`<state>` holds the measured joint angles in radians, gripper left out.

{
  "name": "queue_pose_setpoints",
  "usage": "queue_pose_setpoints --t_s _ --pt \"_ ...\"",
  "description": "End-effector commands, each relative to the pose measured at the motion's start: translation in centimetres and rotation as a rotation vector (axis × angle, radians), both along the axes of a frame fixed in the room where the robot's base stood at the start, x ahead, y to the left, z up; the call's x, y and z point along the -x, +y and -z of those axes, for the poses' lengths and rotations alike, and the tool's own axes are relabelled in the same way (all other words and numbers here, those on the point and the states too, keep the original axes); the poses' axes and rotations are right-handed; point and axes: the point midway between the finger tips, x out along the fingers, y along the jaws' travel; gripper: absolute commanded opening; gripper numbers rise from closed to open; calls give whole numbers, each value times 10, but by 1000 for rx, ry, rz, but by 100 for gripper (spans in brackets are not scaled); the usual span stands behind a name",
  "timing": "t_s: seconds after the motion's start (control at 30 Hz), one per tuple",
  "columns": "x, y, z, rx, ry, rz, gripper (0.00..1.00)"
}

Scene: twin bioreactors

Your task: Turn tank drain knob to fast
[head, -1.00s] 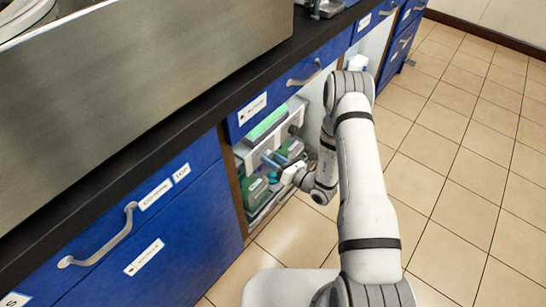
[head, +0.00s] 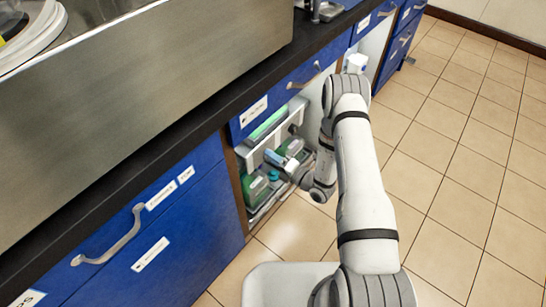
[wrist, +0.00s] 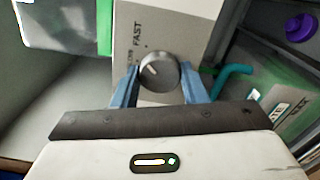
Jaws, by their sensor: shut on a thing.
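The drain knob (wrist: 158,72) is round and dark grey with a pale pointer mark. It sits on a light panel (wrist: 173,22) printed with FAST, which reads sideways above and left of the knob. A second, smaller word beside the knob is too blurred to read. The pointer mark appears to lean to the upper left. My gripper (wrist: 160,92) has one blue finger on each side of the knob and is shut on it. In the head view my gripper (head: 276,158) reaches into the open cabinet bay, and the knob is hidden there.
Green-and-clear containers (head: 256,188) stand low in the bay; a teal tube (wrist: 232,74) and a purple cap (wrist: 300,26) lie right of the knob. Blue drawers (head: 150,235) and a dark counter edge (head: 150,165) border the bay. The tiled floor (head: 455,150) is clear.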

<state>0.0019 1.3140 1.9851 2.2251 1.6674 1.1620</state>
Motion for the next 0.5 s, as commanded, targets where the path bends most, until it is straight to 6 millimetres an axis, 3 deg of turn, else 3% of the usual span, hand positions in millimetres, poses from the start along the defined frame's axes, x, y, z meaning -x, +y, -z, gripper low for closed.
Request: queue_pose_setpoints --t_s 0.5 --pt "0 -1 1 -64 84 2 16"
